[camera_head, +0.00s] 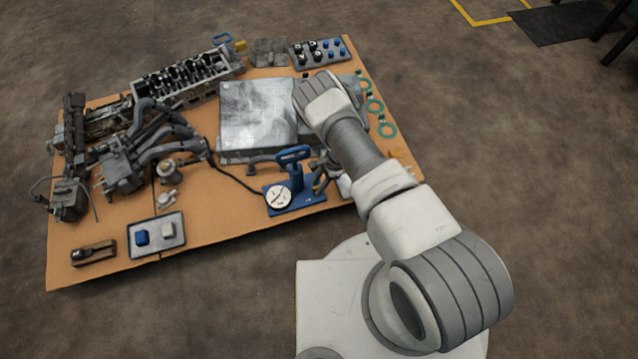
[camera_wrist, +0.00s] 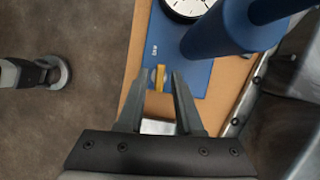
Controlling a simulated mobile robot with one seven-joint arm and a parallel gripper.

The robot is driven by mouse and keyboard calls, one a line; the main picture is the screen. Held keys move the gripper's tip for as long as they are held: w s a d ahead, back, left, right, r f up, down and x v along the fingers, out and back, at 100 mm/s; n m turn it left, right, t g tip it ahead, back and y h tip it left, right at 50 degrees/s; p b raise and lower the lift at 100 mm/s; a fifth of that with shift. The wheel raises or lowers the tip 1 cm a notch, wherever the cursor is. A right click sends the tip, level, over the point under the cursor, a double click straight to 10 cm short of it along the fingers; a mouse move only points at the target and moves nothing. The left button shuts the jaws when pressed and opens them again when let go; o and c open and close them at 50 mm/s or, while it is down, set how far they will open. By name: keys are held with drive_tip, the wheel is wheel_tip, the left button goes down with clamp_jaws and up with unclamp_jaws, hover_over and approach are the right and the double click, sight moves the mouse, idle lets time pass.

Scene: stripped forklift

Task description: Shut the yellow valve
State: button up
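The yellow valve (camera_wrist: 160,78) shows in the wrist view as a small yellow bar at the edge of a blue plate (camera_wrist: 199,74). My gripper (camera_wrist: 161,75) is open, with one dark fingertip on each side of the bar. I cannot tell whether either finger touches it. In the head view the blue plate (camera_head: 309,194) carries a round gauge and a blue column. My gripper (camera_head: 320,184) is partly seen there at the plate's right end. I cannot make out the valve clearly in that view.
The white gauge (camera_head: 278,197) and blue column (camera_head: 295,174) stand close to my gripper. A large grey metal block (camera_head: 257,112) lies behind. A tray (camera_head: 156,235) sits at the front left. The orange-brown table is bare between the tray and the gauge plate.

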clamp_jaws()
drive_tip(key=shift+m+t, duration=0.3)
drive_tip(key=shift+m, duration=0.4)
drive_tip(key=shift+o, duration=1.2)
unclamp_jaws()
drive_tip(key=p+v, duration=0.6)
drive_tip(key=v, duration=1.1)
drive_tip(key=shift+d+r, duration=0.15)
drive_tip(key=shift+d, duration=0.05)
